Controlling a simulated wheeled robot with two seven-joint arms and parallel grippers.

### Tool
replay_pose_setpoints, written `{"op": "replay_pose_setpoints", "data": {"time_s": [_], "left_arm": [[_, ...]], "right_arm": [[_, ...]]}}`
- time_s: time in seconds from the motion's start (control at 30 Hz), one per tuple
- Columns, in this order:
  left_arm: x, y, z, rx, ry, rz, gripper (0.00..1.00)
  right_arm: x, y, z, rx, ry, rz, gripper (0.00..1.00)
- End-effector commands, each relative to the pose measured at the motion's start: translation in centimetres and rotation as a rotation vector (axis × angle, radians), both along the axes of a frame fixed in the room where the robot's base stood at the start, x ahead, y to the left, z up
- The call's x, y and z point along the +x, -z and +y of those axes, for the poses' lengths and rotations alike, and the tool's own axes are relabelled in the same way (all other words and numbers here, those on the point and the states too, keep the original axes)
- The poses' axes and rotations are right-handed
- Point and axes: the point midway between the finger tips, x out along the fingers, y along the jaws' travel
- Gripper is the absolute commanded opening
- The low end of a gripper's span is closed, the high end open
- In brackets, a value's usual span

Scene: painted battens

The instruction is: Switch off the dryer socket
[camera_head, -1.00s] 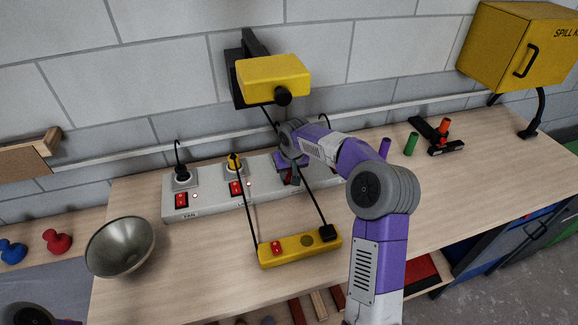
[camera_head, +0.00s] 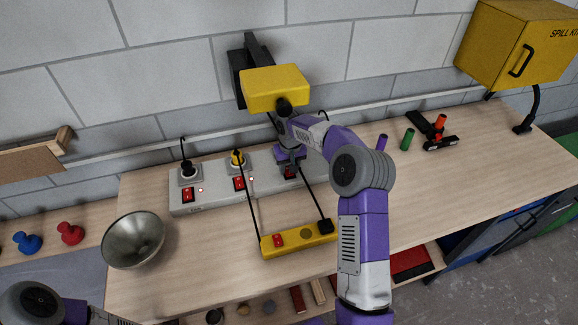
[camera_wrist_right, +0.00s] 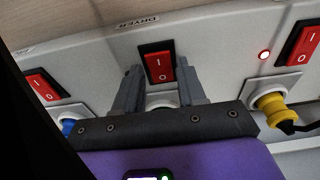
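The grey socket strip (camera_head: 210,197) lies along the back of the bench. In the right wrist view, a red rocker switch (camera_wrist_right: 157,64) marked I and 0 sits below the DRYER label (camera_wrist_right: 138,22). My right gripper (camera_wrist_right: 158,76) is open, its two grey fingers on either side of this switch; I cannot tell whether they touch it. The white socket part (camera_wrist_right: 162,100) behind the switch is mostly covered by the gripper. Any lamp beside the dryer switch is hidden. In the head view my right gripper (camera_head: 290,163) is over the strip. My left gripper is out of view.
Neighbouring sockets hold a yellow plug (camera_wrist_right: 272,104) with a lit red lamp (camera_wrist_right: 264,55), and a blue plug (camera_wrist_right: 69,127). A metal bowl (camera_head: 133,240) stands left.

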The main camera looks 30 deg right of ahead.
Motion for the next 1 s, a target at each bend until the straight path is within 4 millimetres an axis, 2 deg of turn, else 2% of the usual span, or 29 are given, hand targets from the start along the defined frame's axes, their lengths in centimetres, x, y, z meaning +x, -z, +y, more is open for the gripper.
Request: {"op": "replay_pose_setpoints", "data": {"time_s": [0.03,0.1,0.4,0.47,0.8,1.0], "left_arm": [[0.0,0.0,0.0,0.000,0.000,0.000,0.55],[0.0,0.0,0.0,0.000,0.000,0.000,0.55],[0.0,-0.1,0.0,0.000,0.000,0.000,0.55],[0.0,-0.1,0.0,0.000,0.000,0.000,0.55],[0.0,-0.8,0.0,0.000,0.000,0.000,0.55],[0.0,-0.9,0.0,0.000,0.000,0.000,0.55]], "right_arm": [[0.0,0.0,0.0,0.000,0.000,0.000,0.48],[0.0,0.0,0.0,0.000,0.000,0.000,0.55],[0.0,-0.3,0.0,0.000,0.000,0.000,0.55],[-0.1,-0.9,0.0,0.000,0.000,-0.002,0.55],[-0.8,-6.3,0.2,-0.001,0.000,-0.003,0.55],[-1.0,-7.5,0.3,0.000,0.000,0.000,0.55]]}}
